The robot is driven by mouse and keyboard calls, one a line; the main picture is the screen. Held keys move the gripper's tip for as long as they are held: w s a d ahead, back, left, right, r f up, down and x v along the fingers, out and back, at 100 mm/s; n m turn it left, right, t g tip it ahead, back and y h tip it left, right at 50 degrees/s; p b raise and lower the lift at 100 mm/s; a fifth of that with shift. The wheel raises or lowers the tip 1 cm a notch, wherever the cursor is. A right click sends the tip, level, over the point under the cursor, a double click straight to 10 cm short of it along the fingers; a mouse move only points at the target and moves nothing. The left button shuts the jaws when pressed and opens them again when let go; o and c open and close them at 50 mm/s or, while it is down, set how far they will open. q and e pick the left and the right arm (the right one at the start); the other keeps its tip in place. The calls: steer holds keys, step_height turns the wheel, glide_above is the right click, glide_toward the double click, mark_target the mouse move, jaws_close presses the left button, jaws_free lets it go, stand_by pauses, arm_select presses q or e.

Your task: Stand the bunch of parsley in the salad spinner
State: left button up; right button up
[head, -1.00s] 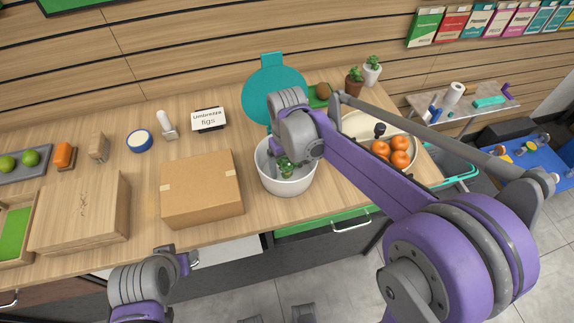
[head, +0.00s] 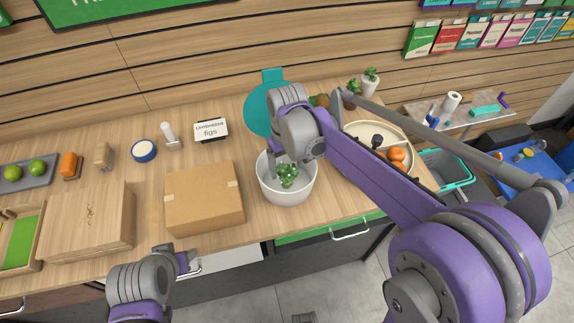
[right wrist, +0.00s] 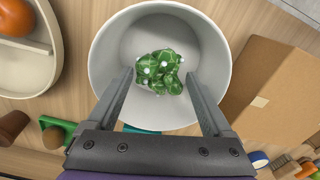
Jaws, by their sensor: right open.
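The salad spinner (head: 287,197) is a white round bowl on the counter, its open top facing up; it also shows in the right wrist view (right wrist: 106,52). The green parsley bunch (head: 288,175) is inside the bowl, and its leafy top fills the middle of the right wrist view (right wrist: 160,70). Its stems are hidden, so I cannot tell if it stands fully upright. My right gripper (head: 279,157) is above the bowl, with its open fingers (right wrist: 159,84) on either side of the parsley and apart from it. My left gripper (head: 188,263) is low at the counter's front edge, empty as far as I see.
A cardboard box (head: 204,198) stands just left of the bowl. A teal round lid (head: 258,112) stands behind it. A cream tray (head: 372,128) with oranges is at the right. A wooden box (head: 88,220) is farther left.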

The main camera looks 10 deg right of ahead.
steer(key=shift+o, duration=1.2)
step_height(320, 180, up, 11)
steer(key=s+d+f+m+t, duration=0.1)
steer(key=s+d+f+t, duration=0.1)
steer(key=s+f, duration=0.3)
steer(key=s+d+f+m+t, duration=0.1)
steer(key=s+d+f+t, duration=0.2)
steer(key=s, duration=0.9)
step_height(320, 180, down, 4)
steer(key=shift+s+d+r+m+t+p, duration=0.15)
steer(key=shift+d+r+m+t+p, duration=0.2)
steer(key=shift+d, duration=0.5)
steer(key=shift+f, duration=0.1)
